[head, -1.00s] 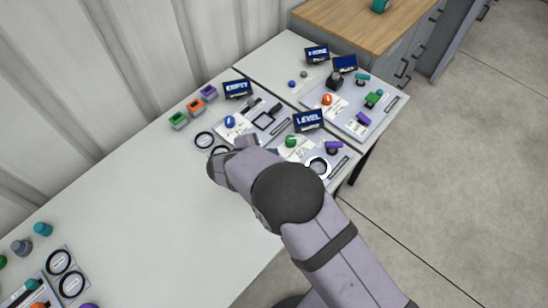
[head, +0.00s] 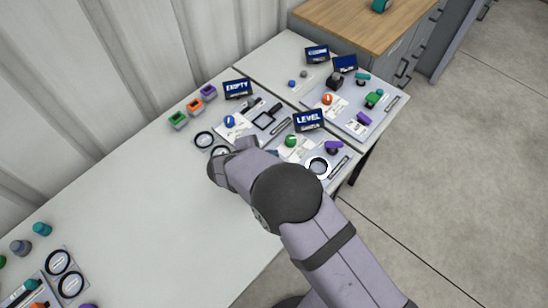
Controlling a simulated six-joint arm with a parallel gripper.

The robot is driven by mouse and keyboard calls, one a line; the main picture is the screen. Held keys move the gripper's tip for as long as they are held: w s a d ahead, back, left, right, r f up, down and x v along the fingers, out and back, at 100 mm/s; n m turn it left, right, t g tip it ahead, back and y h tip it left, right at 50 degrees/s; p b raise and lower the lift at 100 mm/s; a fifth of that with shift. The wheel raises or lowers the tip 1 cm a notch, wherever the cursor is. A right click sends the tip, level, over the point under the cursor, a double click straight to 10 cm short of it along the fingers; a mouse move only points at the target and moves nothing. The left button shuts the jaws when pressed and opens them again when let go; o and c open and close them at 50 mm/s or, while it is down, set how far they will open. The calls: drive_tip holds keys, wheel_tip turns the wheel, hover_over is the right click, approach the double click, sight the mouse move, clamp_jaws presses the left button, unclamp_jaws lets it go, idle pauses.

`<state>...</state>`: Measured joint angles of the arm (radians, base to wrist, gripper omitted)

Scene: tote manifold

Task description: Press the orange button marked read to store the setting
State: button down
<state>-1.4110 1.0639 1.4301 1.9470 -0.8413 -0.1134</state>
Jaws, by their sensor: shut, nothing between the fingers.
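An orange square button (head: 194,105) sits on the white table between a green button (head: 178,120) and a purple button (head: 208,92), near the wall. The word on it is too small to read. Another orange knob (head: 327,99) stands on a panel farther right. My gripper (head: 247,143) is shut and empty, to the right of and nearer than the orange square button, apart from it. My own wrist hides much of the gripper, and its fingertips are hard to make out.
A screen reading EMPTY (head: 237,89) stands right of the buttons, and one reading LEVEL (head: 309,120) stands farther right. The table's middle (head: 150,190) is clear.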

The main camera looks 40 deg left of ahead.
drive_tip(key=shift+f+b, duration=0.3)
drive_tip(key=shift+f, duration=0.2)
idle(0.8)
drive_tip(key=shift+r, duration=0.2)
drive_tip(key=shift+r+p, duration=0.75)
drive_tip(key=shift+p, duration=0.15)
drive_tip(key=shift+r+p, duration=2.2)
drive_tip(key=shift+r, duration=0.35)
